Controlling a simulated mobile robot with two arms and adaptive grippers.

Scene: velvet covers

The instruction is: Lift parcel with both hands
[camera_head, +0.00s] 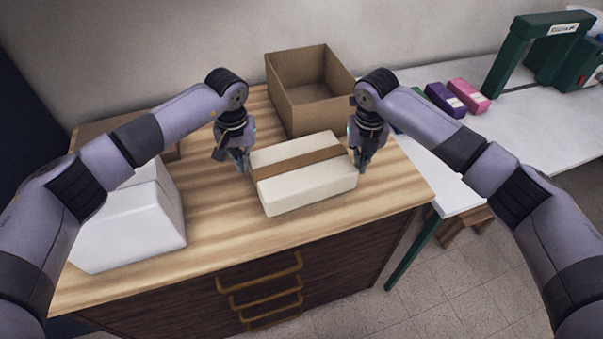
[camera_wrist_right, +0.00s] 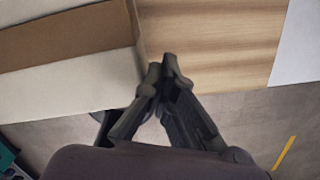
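The parcel (camera_head: 308,192) is a cream box with a brown tape band along its top. It appears to lie flat on the wooden tabletop; I see no gap under it. My left gripper (camera_head: 243,164) is at its left end, with fingertips close together and pointing down. My right gripper (camera_head: 363,164) is at its right end. In the right wrist view the right gripper's fingertips (camera_wrist_right: 164,68) meet, right beside the end of the parcel (camera_wrist_right: 70,92). Nothing shows between the fingers of either gripper. I cannot tell whether either gripper touches the parcel.
An open cardboard box (camera_head: 300,112) stands behind the parcel. A white box (camera_head: 130,228) stands at the left of the wooden cabinet top (camera_head: 218,235). A white table (camera_head: 530,130) at right holds purple (camera_head: 445,100) and pink (camera_head: 468,95) packs and a green frame (camera_head: 510,55).

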